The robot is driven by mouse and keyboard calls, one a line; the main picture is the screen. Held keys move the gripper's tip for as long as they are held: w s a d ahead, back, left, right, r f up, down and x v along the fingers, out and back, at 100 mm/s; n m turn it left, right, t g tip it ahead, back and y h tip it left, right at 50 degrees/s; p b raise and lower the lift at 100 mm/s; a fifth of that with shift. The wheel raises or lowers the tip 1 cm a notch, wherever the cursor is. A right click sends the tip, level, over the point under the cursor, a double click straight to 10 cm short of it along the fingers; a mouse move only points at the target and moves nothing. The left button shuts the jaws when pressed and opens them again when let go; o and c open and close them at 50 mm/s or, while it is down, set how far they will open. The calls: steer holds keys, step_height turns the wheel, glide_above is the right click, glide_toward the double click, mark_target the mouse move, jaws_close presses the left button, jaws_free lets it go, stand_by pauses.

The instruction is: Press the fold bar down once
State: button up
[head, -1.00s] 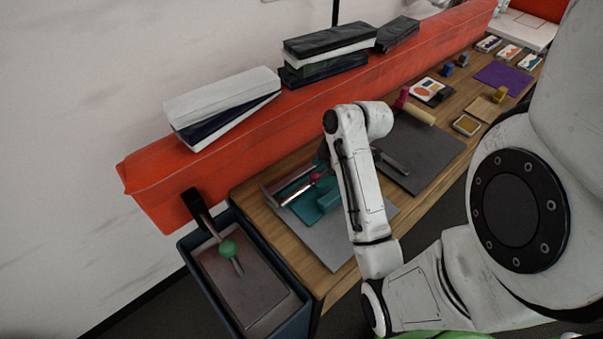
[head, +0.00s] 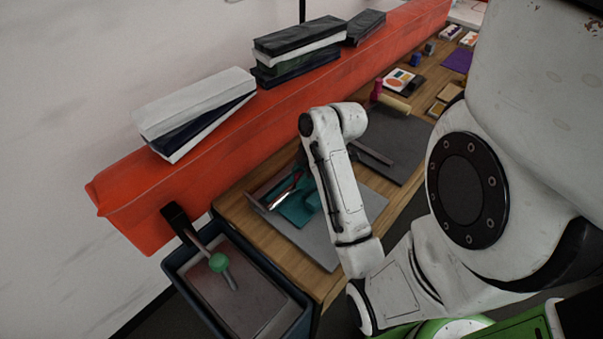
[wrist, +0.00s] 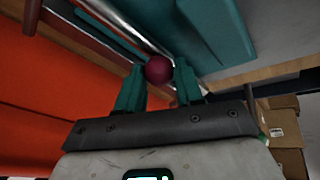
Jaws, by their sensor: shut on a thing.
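The fold bar (head: 285,190) is a shiny metal bar beside a teal plate (head: 296,209) on a grey board, partly hidden by my arm in the head view. In the wrist view the bar (wrist: 118,24) runs diagonally next to the teal plate (wrist: 215,35). A round dark red knob (wrist: 158,69) sits at the bar, between the two teal fingers of my gripper (wrist: 160,74), which is shut on it. My arm hides most of the gripper in the head view. How far down the bar sits is unclear.
A long orange-red ledge (head: 240,135) carrying stacked blocks (head: 195,108) runs behind the wooden table (head: 243,214). A dark grey mat (head: 402,140) lies beyond my arm.

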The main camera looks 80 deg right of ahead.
jaws_close()
steer(key=shift+w+d+r+p, duration=0.2)
steer(key=shift+r+p, duration=0.35)
steer(key=shift+p, duration=0.25)
steer(key=o, duration=0.6)
jaws_free()
